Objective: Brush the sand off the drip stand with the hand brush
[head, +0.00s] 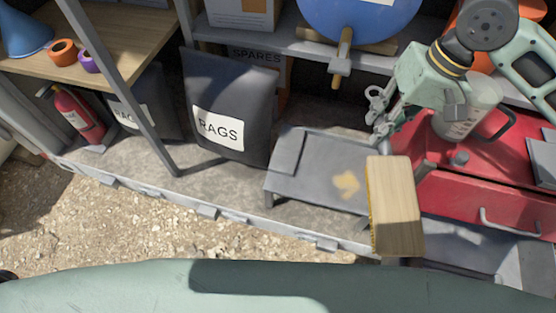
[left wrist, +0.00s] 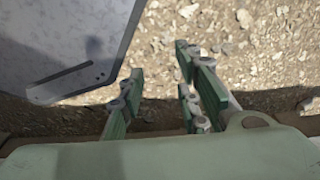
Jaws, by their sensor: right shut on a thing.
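The drip stand (head: 288,190) is a low grey stand at the middle of the head view. A tan patch of sand (head: 346,184) lies on its top, towards the right. The hand brush (head: 395,205) shows as a pale wooden block with a yellow bristle edge on its left, just right of the sand. My right gripper (head: 380,115) comes in from the upper right and is shut on the brush; where it grips is hard to make out. My left gripper (left wrist: 158,100) is open and empty over gravel in the left wrist view; it is not in the head view.
A dark rags bag (head: 228,95) stands to the left. A shelf post (head: 120,85) and a fire extinguisher (head: 78,115) are further left. Gravel in front is open.

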